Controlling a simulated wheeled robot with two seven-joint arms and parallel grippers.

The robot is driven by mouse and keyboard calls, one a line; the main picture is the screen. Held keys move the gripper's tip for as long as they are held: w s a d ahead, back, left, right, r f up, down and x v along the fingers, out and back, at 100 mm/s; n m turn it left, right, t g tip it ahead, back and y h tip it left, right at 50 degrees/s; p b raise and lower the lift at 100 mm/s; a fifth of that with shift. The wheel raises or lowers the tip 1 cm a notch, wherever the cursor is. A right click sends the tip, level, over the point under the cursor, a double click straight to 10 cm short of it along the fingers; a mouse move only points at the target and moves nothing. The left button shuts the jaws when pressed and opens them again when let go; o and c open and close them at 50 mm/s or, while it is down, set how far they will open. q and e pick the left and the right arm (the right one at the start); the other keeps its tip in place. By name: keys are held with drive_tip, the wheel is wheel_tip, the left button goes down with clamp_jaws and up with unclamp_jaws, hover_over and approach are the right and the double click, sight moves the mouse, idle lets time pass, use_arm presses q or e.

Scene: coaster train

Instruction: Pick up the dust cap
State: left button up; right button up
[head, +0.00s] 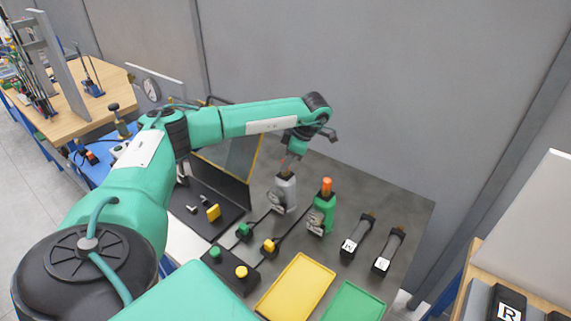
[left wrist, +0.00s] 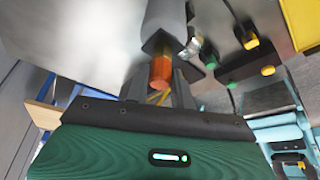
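My left gripper (head: 290,160) points down over the grey upright unit (head: 284,194) on the dark table. In the left wrist view an orange dust cap (left wrist: 160,71) sits at the end of that grey unit (left wrist: 166,18). The fingers of my left gripper (left wrist: 160,84) lie on either side of the cap. I cannot tell whether they press on it. In the head view this cap is mostly hidden by the fingers. A second orange cap (head: 326,187) stands on the green upright unit (head: 321,214) to the right. My right gripper is not in view.
A yellow tray (head: 297,287) and a green tray (head: 352,303) lie at the front. Two black cylindrical parts, one here (head: 357,235), lie to the right. A black box with green and yellow buttons (head: 231,270) stands left of the trays. A grey wall rises behind the table.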

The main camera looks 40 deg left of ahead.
use_arm(q)
clamp_jaws()
drive_tip(key=shift+r, duration=0.55)
wheel_tip(320, 180, up, 8)
drive_tip(key=shift+w+f+b, duration=0.1)
drive_tip(key=shift+f+b, duration=0.05)
drive_tip(key=shift+b, duration=1)
wheel_tip(320, 180, up, 11)
drive_tip(key=p, duration=0.2)
